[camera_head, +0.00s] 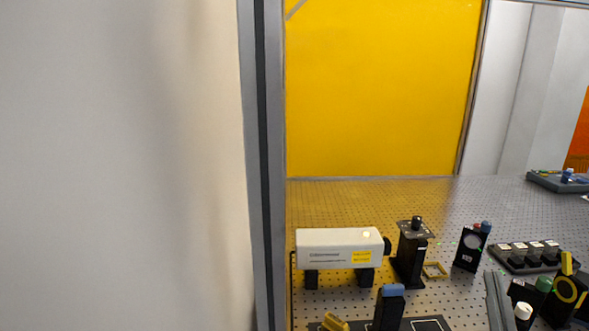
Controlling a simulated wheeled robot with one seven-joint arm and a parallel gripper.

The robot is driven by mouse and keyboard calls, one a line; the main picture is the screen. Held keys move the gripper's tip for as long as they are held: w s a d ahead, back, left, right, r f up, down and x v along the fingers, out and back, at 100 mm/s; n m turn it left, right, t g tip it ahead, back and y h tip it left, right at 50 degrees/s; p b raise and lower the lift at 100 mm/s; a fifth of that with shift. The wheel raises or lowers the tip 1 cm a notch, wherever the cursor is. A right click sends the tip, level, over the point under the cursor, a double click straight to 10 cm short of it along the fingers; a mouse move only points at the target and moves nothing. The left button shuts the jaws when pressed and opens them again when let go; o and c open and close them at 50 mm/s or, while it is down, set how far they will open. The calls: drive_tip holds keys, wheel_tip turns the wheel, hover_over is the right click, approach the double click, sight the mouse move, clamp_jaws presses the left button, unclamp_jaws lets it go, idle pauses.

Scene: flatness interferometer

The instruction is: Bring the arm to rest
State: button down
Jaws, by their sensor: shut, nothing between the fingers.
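My gripper is not visible in the head view. The picture shows an optical bench (420,197) with a perforated top. A white box-shaped instrument (338,247) with a yellow label stands on it on dark feet. To its right stand a black mount (411,256) and a smaller black holder with a round face (469,248). A black piece with a blue top (390,305) stands in front.
A pale smooth surface (120,165) and a grey upright post (264,165) fill the left. A yellow panel (380,90) closes the back. Black parts with knobs (566,292) crowd the lower right. The bench's back middle is clear.

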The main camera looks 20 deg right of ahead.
drive_tip(key=s+a+f+g+y, duration=0.4)
drive_tip(key=s+a+f, duration=0.4)
drive_tip(key=s+f, duration=0.2)
drive_tip(key=s+a+f+m+g+y, duration=0.1)
drive_tip(key=s+a+f+g+y, duration=0.4)
drive_tip(key=s+a+f, duration=0.4)
drive_tip(key=s+f, duration=0.2)
drive_tip(key=s, duration=0.3)
